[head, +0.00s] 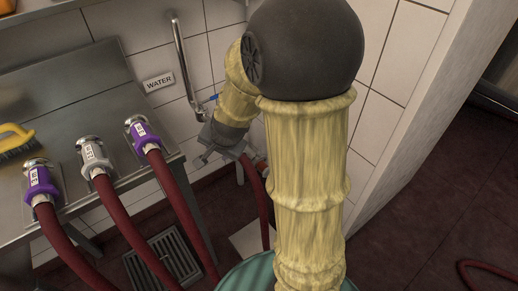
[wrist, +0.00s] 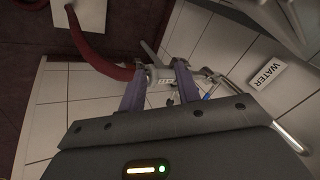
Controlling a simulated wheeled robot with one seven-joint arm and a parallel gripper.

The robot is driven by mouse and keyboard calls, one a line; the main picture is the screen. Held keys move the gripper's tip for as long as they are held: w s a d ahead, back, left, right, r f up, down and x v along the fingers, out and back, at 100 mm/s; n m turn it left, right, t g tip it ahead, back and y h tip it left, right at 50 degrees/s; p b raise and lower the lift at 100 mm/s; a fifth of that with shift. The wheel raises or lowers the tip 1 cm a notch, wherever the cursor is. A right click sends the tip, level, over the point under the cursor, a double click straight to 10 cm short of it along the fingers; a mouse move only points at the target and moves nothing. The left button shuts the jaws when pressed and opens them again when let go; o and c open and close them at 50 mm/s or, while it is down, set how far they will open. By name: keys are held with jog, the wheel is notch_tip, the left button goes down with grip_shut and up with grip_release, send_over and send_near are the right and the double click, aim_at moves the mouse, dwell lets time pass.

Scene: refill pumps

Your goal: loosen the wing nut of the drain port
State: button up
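The drain port (wrist: 163,73) shows in the wrist view as a small light-grey metal fitting with a red hose running to its left. A grey bar slants up beside it; I cannot clearly pick out the wing nut's wings from the fitting. My gripper (wrist: 162,72) reaches to the fitting with its two purple-grey fingers apart, one on each side of it. Whether the fingers touch it is too small to tell. In the head view my gripper (head: 222,138) is low by the wall, and my yellow-sleeved arm hides much of the fitting there.
A steel table (head: 70,85) at left carries purple and grey hose couplings (head: 93,157) and a yellow brush (head: 15,142). A wall pipe (head: 181,50) stands by the WATER sign (head: 158,81). A floor grate (head: 162,262) lies below. The right floor is mostly clear.

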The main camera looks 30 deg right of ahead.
jog(key=s+a+n+g, duration=0.1)
jog(key=s+n+g, duration=0.2)
jog(key=s+n, duration=0.7)
jog(key=s, duration=0.2)
jog(key=shift+s+a+f+h, duration=0.2)
jog(key=shift+s+f+h, duration=0.1)
jog(key=shift+s+f, duration=0.1)
jog(key=shift+w, duration=0.1)
